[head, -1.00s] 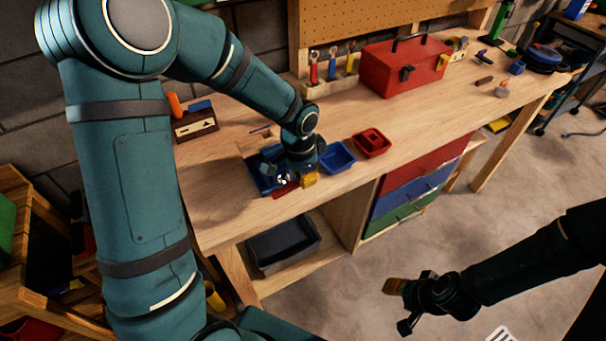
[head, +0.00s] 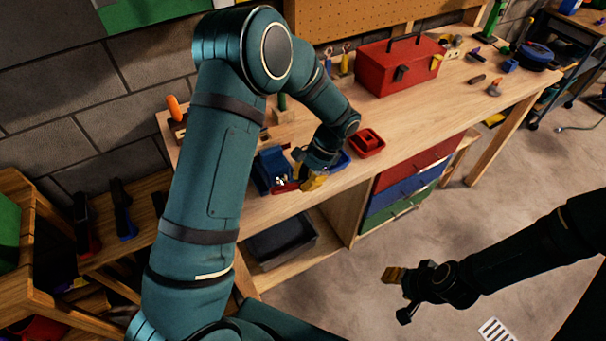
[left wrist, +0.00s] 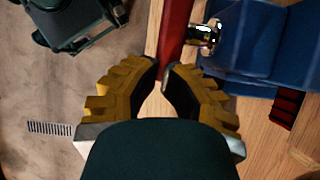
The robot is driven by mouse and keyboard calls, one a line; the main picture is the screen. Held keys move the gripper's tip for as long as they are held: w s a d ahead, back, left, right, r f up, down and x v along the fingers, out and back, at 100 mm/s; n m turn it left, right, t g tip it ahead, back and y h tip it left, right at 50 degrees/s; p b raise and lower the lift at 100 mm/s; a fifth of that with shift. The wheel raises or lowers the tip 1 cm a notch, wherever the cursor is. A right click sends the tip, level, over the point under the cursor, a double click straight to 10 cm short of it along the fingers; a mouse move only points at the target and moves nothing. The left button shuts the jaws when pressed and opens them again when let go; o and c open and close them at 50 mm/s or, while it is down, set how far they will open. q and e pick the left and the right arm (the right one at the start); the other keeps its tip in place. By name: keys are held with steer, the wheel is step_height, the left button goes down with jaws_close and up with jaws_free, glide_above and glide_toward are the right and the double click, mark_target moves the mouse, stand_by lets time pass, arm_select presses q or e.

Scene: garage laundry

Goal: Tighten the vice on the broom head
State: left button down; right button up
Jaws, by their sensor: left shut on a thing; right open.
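The blue vice (head: 268,172) sits at the front edge of the wooden workbench, partly hidden behind my left gripper. Its red handle bar (head: 286,187) shows at the front; in the left wrist view the red bar (left wrist: 174,32) runs up from my fingertips. A shiny metal screw (left wrist: 204,34) joins it to the blue body (left wrist: 268,45). My left gripper (head: 312,183) is shut on the red handle, its yellow fingers (left wrist: 164,76) on either side of the bar's end. I cannot make out the broom head. My right gripper (head: 396,290) is open and empty over the floor.
A blue bin (head: 340,160), a red bin (head: 366,143) and a red toolbox (head: 398,64) stand on the bench right of the vice. A dark tub (head: 282,245) is on the shelf below.

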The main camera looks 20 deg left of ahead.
arm_select(q)
steer(key=shift+s+d+f+g+y, duration=0.1)
steer(key=shift+s+f+g+y, duration=0.05)
steer(key=shift+f+g+y, duration=0.5)
steer(key=shift+s+f, duration=0.1)
steer(key=shift+f, duration=0.15)
stand_by(2.3)
